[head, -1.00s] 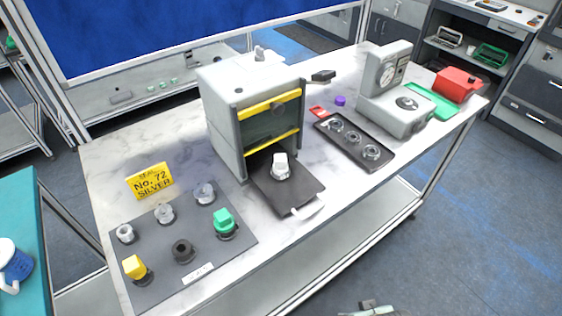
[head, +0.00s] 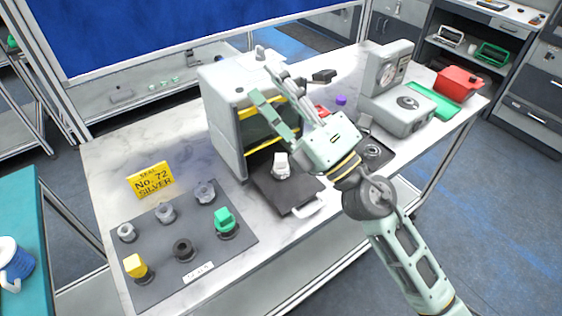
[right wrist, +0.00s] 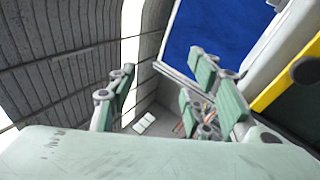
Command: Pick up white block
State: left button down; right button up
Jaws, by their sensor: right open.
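The white block (head: 281,163) stands upright in a holder on the dark pulled-out tray (head: 300,190) at the front of the grey machine (head: 225,115). My right gripper (head: 264,84) is open and empty. In the head view it is in front of the machine's yellow-striped door, above and behind the block in the picture. In the right wrist view the open fingers (right wrist: 165,95) show with nothing between them, and the block is not seen there. My left gripper is not in view.
A grey mat (head: 208,250) with a yellow block (head: 134,265), a green block (head: 224,217) and several round holders lies at the left. A yellow sign (head: 150,181) stands behind it. A dial press (head: 390,75) and a red box (head: 458,84) stand at the right.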

jog(key=s+a+f+n+g+y, duration=0.1)
jog(key=s+a+n+g+y, duration=0.15)
jog(key=a+n+g, duration=0.45)
jog(key=n+g+h, duration=0.5)
jog(key=n+h, duration=0.7)
jog(key=h, duration=0.3)
send_near(282, 160)
jog(key=x, duration=0.3)
jog(key=shift+g, duration=0.3)
jog(key=p+x, duration=0.3)
jog(key=x, duration=0.3)
jog(key=shift+w+p, duration=0.2)
jog(key=shift+p, duration=0.15)
jog(key=shift+w+a+f, duration=0.15)
jog(key=shift+a+f, duration=0.05)
jog(key=shift+f, duration=0.15)
jog(key=c, duration=1.2)
